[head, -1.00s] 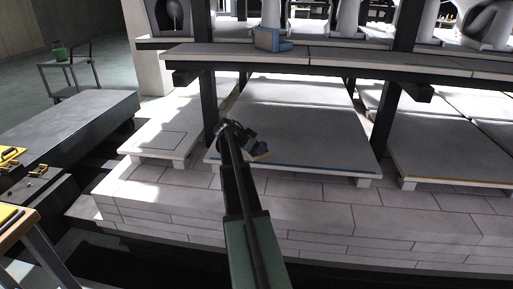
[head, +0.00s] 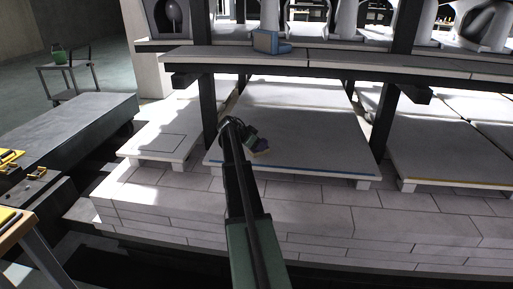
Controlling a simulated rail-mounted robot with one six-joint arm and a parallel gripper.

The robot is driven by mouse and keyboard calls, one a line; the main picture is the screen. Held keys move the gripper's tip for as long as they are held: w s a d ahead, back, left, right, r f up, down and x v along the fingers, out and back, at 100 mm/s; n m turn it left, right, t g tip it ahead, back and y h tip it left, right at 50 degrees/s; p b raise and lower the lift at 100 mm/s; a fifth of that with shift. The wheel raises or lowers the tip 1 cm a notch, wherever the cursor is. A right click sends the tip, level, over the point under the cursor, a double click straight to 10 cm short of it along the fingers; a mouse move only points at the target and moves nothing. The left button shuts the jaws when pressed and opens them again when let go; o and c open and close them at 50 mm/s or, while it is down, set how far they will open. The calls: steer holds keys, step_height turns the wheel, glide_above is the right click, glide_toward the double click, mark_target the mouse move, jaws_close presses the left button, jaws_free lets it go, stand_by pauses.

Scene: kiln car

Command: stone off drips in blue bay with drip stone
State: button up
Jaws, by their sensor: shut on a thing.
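The blue bay is a pale shelf slab (head: 320,135) on the lower level of the kiln car, with a blue strip (head: 320,173) along its front edge. My gripper (head: 255,141) is over the front left part of this slab, beside a dark post. It is shut on a small dark purplish block, the drip stone (head: 263,145), held low at the slab. I cannot tell whether the stone touches the surface. My arm hides part of the slab's front left corner. No drips can be made out on the slab at this size.
Dark posts (head: 387,118) stand on both sides of the bay, and an upper shelf (head: 330,64) with a blue block (head: 268,42) and white ware overhangs its back. A yellow-edged slab (head: 450,150) lies to the right. The slab's middle and right are clear.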

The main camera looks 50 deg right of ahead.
steer(key=shift+w+d, duration=0.3)
steer(key=shift+d, duration=0.2)
steer(key=shift+d, duration=0.1)
steer(key=shift+w+d, duration=0.5)
steer(key=shift+d, duration=0.35)
steer(key=shift+w+d, duration=0.45)
steer(key=shift+d, duration=0.4)
steer(key=shift+w+d, duration=0.5)
steer(key=shift+d, duration=0.35)
steer(key=shift+s+a, duration=0.5)
steer(key=shift+a, duration=0.4)
steer(key=shift+s+a, duration=0.45)
steer(key=shift+a, duration=0.4)
steer(key=shift+s+a, duration=0.5)
steer(key=shift+a, duration=0.4)
steer(key=shift+a, duration=0.1)
steer(key=shift+s+a, duration=0.5)
steer(key=shift+a, duration=0.35)
steer(key=shift+s+a, duration=0.5)
steer(key=shift+a, duration=0.35)
steer(key=shift+s+a, duration=0.5)
steer(key=shift+a, duration=0.35)
